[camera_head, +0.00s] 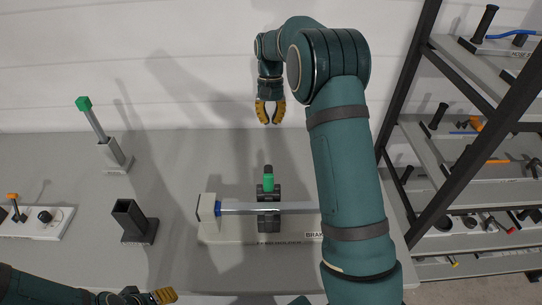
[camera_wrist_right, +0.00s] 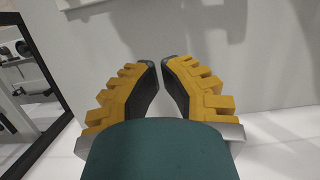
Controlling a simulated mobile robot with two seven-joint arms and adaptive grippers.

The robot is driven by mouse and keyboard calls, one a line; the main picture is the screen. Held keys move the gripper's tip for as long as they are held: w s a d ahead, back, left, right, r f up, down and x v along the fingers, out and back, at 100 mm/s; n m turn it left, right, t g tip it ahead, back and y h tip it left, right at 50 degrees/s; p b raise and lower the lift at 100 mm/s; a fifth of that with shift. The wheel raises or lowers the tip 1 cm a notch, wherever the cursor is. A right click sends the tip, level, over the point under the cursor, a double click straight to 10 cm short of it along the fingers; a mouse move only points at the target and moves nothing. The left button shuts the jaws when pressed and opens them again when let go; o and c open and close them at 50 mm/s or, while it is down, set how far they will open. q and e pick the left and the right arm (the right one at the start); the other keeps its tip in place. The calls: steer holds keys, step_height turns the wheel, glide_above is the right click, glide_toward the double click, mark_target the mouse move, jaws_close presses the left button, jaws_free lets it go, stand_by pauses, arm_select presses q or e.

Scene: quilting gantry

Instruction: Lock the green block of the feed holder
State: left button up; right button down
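A small green block (camera_head: 268,182) with a dark top sits on a dark clamp-like holder (camera_head: 269,221) around a silver bar (camera_head: 245,206). This stands on a pale base in the middle of the bench. My right gripper (camera_head: 270,121) is beyond the block, apart from it, with its yellow fingers pointing down. In the right wrist view its fingertips (camera_wrist_right: 161,62) are apart with nothing between them. My left gripper (camera_head: 160,297) is only partly in view at the bottom edge; its opening does not show. The bar's right end is hidden behind my right arm.
A tilted post with a green tip (camera_head: 83,103) stands at the back left. A dark square socket (camera_head: 133,222) stands left of the bar. A white panel (camera_head: 38,222) with an orange-topped lever is farther left. A shelf rack (camera_head: 420,135) borders the right side.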

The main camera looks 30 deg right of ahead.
mark_target(268, 178)
steer(key=shift+f, duration=0.1)
arm_select(q)
steer(key=shift+r, duration=0.1)
arm_select(e)
steer(key=s+a+f, duration=0.3)
steer(key=s+f, duration=0.2)
steer(key=f, duration=0.4)
steer(key=shift+s+a+f, duration=0.15)
steer(key=shift+s+f, duration=0.05)
steer(key=shift+f, duration=0.1)
